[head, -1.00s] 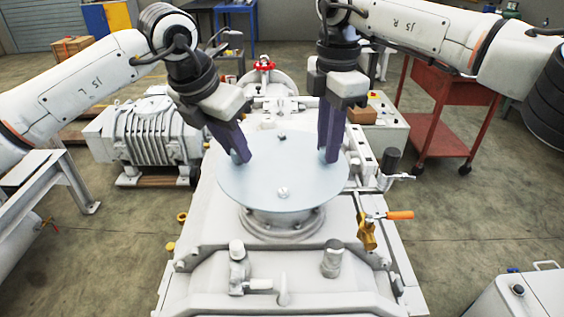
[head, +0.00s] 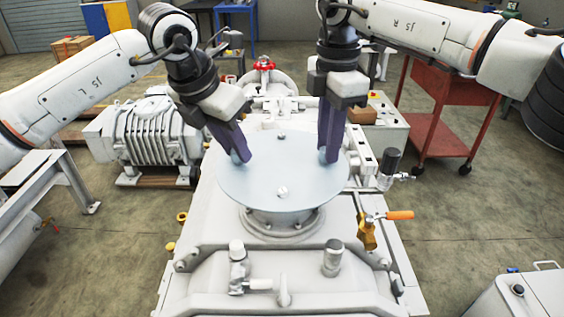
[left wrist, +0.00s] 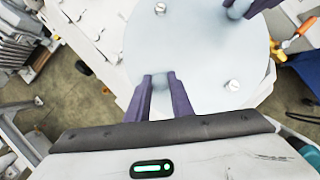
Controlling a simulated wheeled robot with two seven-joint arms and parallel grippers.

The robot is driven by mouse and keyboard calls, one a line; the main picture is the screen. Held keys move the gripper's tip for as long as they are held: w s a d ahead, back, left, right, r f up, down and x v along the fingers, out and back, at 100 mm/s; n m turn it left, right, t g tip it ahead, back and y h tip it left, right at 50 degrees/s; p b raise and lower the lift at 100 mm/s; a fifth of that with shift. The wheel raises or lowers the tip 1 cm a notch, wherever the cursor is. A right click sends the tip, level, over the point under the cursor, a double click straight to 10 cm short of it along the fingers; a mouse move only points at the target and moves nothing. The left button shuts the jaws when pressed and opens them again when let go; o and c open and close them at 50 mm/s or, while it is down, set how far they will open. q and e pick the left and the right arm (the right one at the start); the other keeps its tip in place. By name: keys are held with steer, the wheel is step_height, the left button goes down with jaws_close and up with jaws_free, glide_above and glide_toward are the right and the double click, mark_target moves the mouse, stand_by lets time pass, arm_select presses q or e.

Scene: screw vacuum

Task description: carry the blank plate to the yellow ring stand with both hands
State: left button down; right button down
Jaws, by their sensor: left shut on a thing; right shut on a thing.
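The blank plate (head: 270,175) is a flat, pale blue-grey disc over the round white neck (head: 282,222) on top of the machine. I cannot tell whether it touches the neck. My left gripper (head: 240,156) is shut on a small post on the plate's left side. The left wrist view shows its purple fingers (left wrist: 158,83) around that post and the plate (left wrist: 190,55) beyond. My right gripper (head: 329,157) is shut on the plate's right side; its fingers hide the hold. Bolt heads show at the plate's front and back. I see no yellow ring stand clearly.
An orange-handled valve (head: 398,215) sticks out right of the plate, near a dark-capped cylinder (head: 389,162). Fittings (head: 331,257) stand in front. A ribbed pump (head: 150,135) is at left, a red cart (head: 440,130) at right.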

arm_select(q)
steer(key=shift+w+r, duration=0.1)
steer(key=shift+r, duration=0.15)
arm_select(e)
steer(key=shift+w+r, duration=0.1)
steer(key=shift+r, duration=0.15)
